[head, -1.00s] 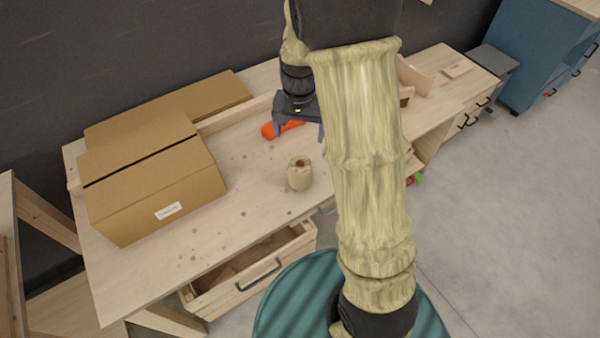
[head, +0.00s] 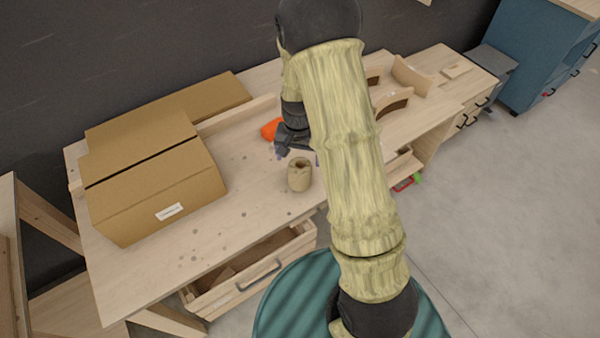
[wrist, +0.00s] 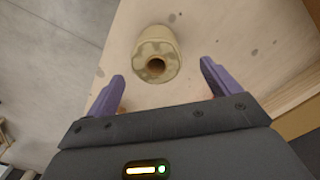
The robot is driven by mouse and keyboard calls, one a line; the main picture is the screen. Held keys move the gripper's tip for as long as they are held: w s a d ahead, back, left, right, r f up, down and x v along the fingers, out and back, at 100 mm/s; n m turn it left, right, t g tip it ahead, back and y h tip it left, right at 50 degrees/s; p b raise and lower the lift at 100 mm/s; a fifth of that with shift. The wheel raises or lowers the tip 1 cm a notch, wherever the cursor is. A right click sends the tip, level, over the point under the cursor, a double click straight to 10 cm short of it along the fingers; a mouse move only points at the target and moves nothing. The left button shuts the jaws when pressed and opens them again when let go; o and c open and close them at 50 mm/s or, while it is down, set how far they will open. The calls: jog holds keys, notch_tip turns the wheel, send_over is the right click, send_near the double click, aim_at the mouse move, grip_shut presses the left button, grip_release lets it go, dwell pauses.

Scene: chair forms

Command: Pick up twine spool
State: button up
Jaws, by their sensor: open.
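The twine spool (head: 299,175) is a small beige cylinder with a dark hole in its top, upright on the wooden workbench (head: 165,262). In the wrist view the spool (wrist: 156,46) lies ahead of and between the two purple fingers, apart from both. My gripper (wrist: 163,82) is open and empty. In the head view my gripper (head: 297,156) is just behind the spool, partly hidden by my arm.
A cardboard box (head: 158,190) fills the bench's left side. An orange object (head: 271,129) lies behind my gripper. An open drawer (head: 255,275) juts out below the front edge. Wooden holders (head: 408,82) stand at the right. The bench between box and spool is clear.

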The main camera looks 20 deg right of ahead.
aim_at(299, 163)
notch_tip(299, 163, down, 2)
jog(key=shift+f, duration=0.2)
jog(key=shift+s+f+p, duration=0.15)
jog(key=shift+f+p, duration=0.15)
jog(key=shift+f, duration=0.15)
jog(key=shift+s+d+f+p, duration=0.1)
jog(key=shift+f+p, duration=0.35)
jog(key=shift+f, duration=1.7)
jog(key=shift+c, duration=0.2)
jog(key=c, duration=1.1)
